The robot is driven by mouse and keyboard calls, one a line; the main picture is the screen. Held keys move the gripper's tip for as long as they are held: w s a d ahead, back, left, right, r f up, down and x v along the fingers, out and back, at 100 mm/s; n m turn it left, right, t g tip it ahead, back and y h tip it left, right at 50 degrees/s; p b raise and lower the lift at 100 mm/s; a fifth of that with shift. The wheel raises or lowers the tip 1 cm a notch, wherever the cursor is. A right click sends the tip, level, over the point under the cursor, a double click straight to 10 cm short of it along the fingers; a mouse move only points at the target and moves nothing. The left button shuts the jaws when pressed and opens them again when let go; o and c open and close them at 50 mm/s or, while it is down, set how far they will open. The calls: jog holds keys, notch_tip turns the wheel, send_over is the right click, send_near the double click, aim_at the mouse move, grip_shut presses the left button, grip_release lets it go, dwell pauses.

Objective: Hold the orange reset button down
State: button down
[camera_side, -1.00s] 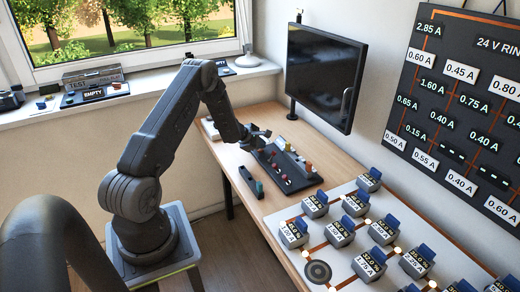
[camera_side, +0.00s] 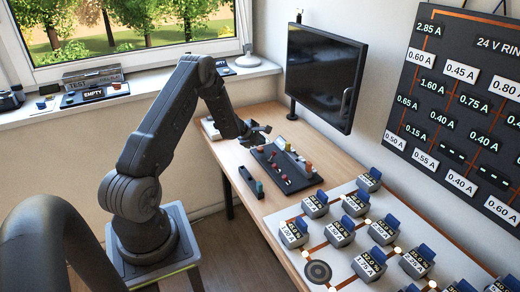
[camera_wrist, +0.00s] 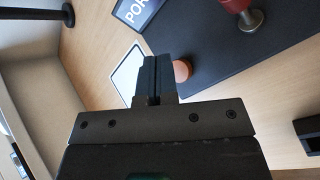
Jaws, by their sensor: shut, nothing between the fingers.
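The orange button (camera_wrist: 182,70) shows in the wrist view as a small round cap at the edge of a dark panel (camera_wrist: 225,60). My gripper (camera_wrist: 149,60) is shut and empty, its fingertips just left of the button in that view. The fingers hide part of the button's left side, and I cannot tell whether they touch it. In the side view my gripper (camera_side: 266,129) is over the back end of the dark control panel (camera_side: 270,164). The button cannot be made out clearly there.
A red knob on a metal stem (camera_wrist: 235,5) stands on the panel. A small dark block with coloured pieces (camera_side: 251,182) lies left of the panel. A monitor (camera_side: 325,78) stands behind, and a board with several grey modules (camera_side: 318,272) lies in front.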

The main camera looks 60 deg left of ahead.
aim_at(260, 149)
jog(key=shift+r, duration=2.5)
